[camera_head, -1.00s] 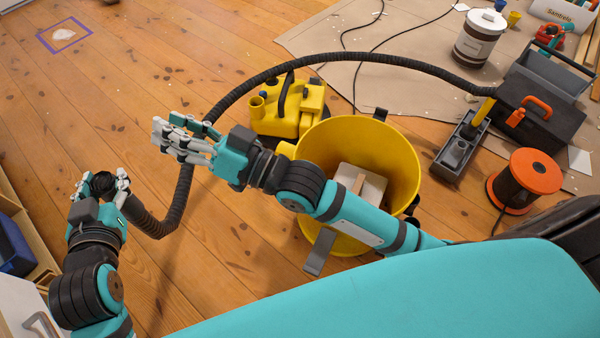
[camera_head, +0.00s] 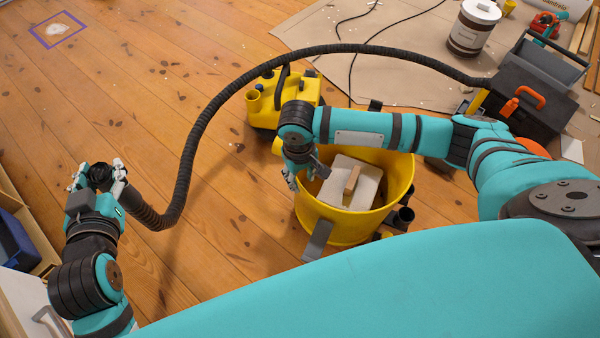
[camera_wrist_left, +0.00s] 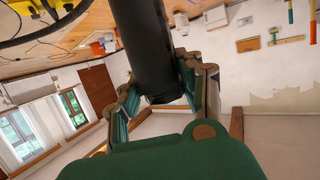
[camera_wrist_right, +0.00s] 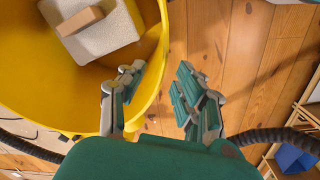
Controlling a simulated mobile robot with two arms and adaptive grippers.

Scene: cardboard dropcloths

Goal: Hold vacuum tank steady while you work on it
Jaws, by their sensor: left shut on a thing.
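The vacuum tank (camera_head: 352,229) is an open yellow drum standing upright on the floor, also in the right wrist view (camera_wrist_right: 75,100). A pale block with a wooden grip (camera_head: 350,182) lies inside it. My right gripper (camera_wrist_right: 158,75) is open at the tank's rim. In the right wrist view one finger overlaps the tank's inside and the other is over the floor outside. In the head view, my forearm partly hides this hand. My left gripper (camera_head: 98,172) is shut on the end of the black ribbed hose (camera_head: 190,160), left of the tank; the left wrist view shows the hose (camera_wrist_left: 150,50) between its fingers.
The yellow vacuum head (camera_head: 268,112) stands behind the tank. A black toolbox (camera_head: 520,100) and a labelled bucket (camera_head: 472,28) are at the right. A beige dropcloth (camera_head: 310,40) covers the back floor. Bare planks lie between the hose and tank.

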